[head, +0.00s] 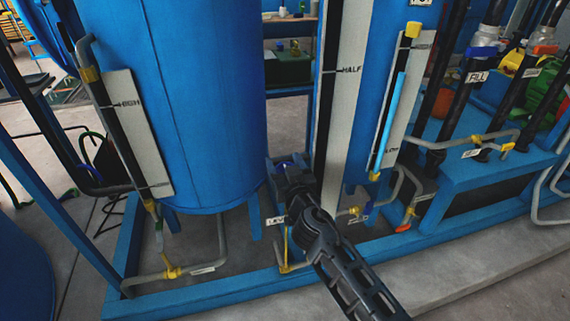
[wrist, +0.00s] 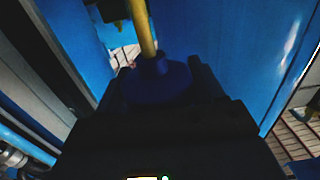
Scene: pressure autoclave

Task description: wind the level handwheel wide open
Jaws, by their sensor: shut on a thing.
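A dark blue handwheel (wrist: 158,84) with a yellow stem (wrist: 146,30) sits between my fingers in the wrist view. My gripper (head: 286,172) is shut on this handwheel, low beside the big blue tank. In the head view my gripper hides most of the wheel, and only a bit of blue shows at the fingertips. A small white label (head: 276,220), too blurred to read surely, is just below it. How far the wheel is turned cannot be told.
The blue tank (head: 205,110) stands left of my gripper, and a gauge board marked HALF (head: 345,90) rises to its right. Grey pipes with yellow fittings (head: 172,272) run low at the left. A blue frame rail (head: 200,300) crosses in front.

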